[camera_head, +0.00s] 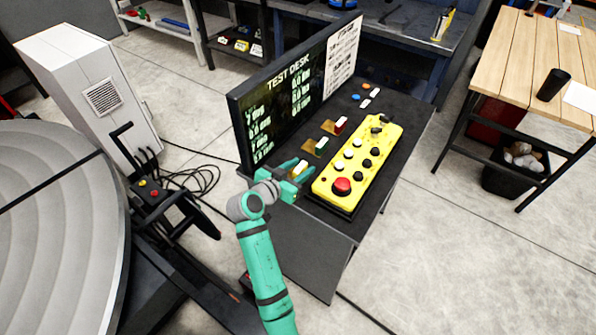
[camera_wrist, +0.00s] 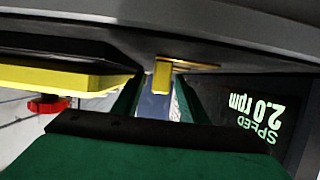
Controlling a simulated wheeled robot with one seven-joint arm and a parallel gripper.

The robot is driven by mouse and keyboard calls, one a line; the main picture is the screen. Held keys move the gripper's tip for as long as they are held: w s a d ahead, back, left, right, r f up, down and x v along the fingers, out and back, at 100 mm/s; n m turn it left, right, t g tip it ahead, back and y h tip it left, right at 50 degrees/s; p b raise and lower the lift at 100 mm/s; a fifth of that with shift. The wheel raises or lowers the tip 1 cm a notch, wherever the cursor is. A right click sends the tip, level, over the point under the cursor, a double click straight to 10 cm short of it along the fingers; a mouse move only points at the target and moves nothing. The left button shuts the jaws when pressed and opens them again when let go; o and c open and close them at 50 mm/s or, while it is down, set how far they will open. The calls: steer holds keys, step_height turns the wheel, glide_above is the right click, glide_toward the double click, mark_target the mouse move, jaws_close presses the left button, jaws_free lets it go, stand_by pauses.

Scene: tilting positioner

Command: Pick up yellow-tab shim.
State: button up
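The yellow-tab shim (camera_wrist: 162,76) shows in the wrist view as a narrow yellow piece between the fingertips of my gripper (camera_wrist: 161,88). The two green fingers stand apart, with room visible beside the tab, so my gripper looks open around it. Contact with the tab is not visible. In the head view my gripper (camera_head: 290,178) is at the left front of the desk, at the nearest of several small brass holders. The shim (camera_head: 300,167) there is partly hidden by the gripper.
A green-tabbed shim (camera_head: 322,146) and a red-tabbed shim (camera_head: 340,125) stand farther back in the row. A yellow control box (camera_head: 343,186) with a red button lies close to the right. The TEST DESK screen (camera_head: 290,95) rises close to the left.

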jaws_close()
steer(key=shift+r, duration=0.15)
